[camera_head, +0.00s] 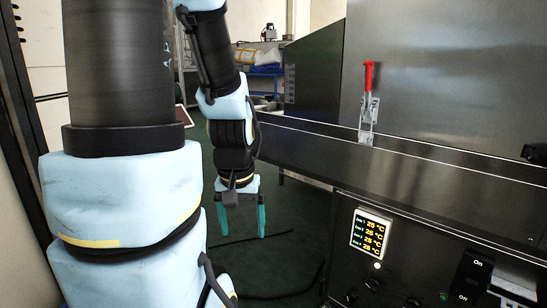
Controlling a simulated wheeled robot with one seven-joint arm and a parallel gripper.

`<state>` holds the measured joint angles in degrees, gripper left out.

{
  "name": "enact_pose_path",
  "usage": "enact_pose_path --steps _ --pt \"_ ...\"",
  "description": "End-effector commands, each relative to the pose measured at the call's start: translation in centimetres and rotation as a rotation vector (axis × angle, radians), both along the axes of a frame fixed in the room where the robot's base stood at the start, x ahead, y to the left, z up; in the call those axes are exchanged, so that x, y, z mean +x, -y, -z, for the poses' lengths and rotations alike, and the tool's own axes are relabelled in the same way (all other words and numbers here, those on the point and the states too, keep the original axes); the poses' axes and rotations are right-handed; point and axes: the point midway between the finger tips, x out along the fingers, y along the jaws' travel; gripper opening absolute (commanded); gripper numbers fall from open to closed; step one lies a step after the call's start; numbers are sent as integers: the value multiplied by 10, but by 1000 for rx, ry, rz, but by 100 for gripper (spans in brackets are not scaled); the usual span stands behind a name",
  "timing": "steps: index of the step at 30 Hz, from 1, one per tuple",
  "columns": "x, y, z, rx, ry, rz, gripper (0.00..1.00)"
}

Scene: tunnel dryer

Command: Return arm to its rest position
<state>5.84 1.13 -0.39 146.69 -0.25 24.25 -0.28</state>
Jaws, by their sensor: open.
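My gripper (241,219) hangs pointing down at the end of my arm, left of the tunnel dryer. Its two green fingers are apart, with nothing between them. It is over the dark green floor, clear of the dryer's front panel. My arm's large light-blue and black links fill the left of the view and hide what is behind them.
The metal dryer (430,165) fills the right side. A red-handled toggle clamp (368,95) stands upright on it. Its front has a temperature display (371,234) and an On/Off switch (470,278). Dark cables lie on the floor. A shelf with bags (258,57) stands behind.

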Motion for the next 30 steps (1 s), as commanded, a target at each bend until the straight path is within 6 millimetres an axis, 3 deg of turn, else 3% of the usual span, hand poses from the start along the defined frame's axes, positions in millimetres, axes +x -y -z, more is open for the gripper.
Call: enact_pose_path --steps 1,3,30 --pt "0 0 -27 0 0 0 86" --pt "0 0 -46 0 0 0 86" --pt "0 0 -269 0 1 0 86"
